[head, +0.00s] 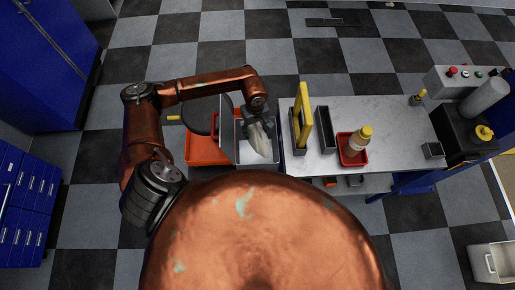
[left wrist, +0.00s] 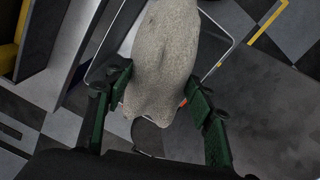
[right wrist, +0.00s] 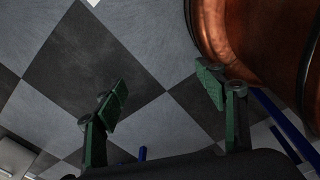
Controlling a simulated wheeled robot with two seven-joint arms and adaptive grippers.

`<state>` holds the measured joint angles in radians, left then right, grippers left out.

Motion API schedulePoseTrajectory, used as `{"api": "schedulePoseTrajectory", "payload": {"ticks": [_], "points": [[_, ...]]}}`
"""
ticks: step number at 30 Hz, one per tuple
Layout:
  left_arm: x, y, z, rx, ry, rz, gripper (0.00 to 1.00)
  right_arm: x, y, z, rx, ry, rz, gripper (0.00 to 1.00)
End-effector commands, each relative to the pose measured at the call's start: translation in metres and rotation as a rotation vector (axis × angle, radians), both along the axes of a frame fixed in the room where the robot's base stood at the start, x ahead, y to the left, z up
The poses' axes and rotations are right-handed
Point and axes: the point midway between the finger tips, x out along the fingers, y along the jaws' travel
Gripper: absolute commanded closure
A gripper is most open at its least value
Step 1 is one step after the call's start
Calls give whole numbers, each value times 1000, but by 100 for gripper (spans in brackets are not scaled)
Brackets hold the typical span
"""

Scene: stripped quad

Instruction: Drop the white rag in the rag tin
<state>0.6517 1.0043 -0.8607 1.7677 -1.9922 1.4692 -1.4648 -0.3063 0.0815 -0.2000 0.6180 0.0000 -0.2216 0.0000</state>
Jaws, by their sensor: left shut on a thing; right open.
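The white rag (head: 262,138) hangs from my left gripper (head: 250,121) in the head view. In the left wrist view the rag (left wrist: 165,50) sits between the fingers of my left gripper (left wrist: 160,88), which is shut on it. Below the rag is an open light-grey container with a pale rim (head: 268,160), seemingly the rag tin; the rag and arm hide part of it. Its rim also shows behind the rag in the left wrist view (left wrist: 226,43). My right gripper (right wrist: 162,90) is open and empty above the checkered floor.
An upright grey panel (head: 227,135) stands at the container's left, beside an orange tray (head: 198,150). The white worktable (head: 395,125) at right carries a yellow-handled item (head: 304,115), a black bin (head: 326,130) and a bottle (head: 359,141) in a red tray (head: 349,160).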

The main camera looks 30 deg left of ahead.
Motion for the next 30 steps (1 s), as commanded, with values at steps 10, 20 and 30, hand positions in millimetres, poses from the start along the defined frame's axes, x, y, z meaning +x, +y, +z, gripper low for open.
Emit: {"api": "schedulePoseTrajectory", "payload": {"ticks": [10, 20, 30], "points": [[-5, 16, -35, 12, 2, 180, 70, 3, -4, 8, -4, -1, 2, 32], [-5, 16, -71, 11, 3, 178, 70, 18, 2, -6, 3, -23, 4, 32], [-4, 16, -85, 11, 0, 177, 70, 0, 7, -13, 7, 0, -2, 32]]}}
